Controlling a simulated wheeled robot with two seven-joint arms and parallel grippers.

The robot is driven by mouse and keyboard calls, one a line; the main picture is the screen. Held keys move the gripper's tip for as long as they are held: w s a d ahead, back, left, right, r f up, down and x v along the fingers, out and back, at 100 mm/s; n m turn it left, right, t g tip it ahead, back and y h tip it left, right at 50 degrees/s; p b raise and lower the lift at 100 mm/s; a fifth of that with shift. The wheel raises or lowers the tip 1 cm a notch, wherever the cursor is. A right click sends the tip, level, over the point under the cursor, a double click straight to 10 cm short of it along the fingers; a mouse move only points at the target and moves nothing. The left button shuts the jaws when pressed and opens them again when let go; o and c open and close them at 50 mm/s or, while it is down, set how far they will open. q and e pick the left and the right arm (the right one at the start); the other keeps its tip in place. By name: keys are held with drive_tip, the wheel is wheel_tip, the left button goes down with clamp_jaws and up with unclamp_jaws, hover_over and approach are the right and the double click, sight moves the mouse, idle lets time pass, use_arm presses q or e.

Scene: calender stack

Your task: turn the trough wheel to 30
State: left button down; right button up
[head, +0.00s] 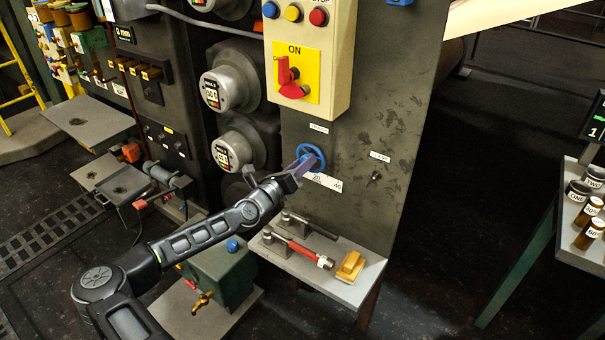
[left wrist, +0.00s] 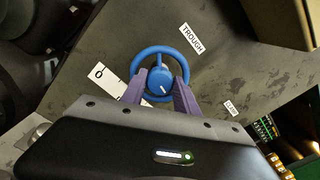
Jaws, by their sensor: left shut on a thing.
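The trough wheel is a small blue handwheel (head: 312,153) on the dark machine panel, below the control box. A white scale strip (head: 322,181) with numbers, 20 and 40 readable, sits just below the wheel. My left gripper (head: 302,166) reaches it from the lower left. Its purple fingers (left wrist: 160,92) are shut on the wheel, one on each side of the hub. They hide part of the rim and scale. My right gripper is out of view.
A control box (head: 312,50) with a red switch and buttons is above the wheel. A shelf (head: 345,290) below holds a red-handled tool (head: 305,252) and a yellow block (head: 350,265). Round rollers' end caps (head: 232,90) stand left. A side table (head: 575,235) with jars is at right.

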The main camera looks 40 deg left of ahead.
use_arm(q)
drive_tip(key=m+p, duration=0.8)
drive_tip(key=m, duration=2.6)
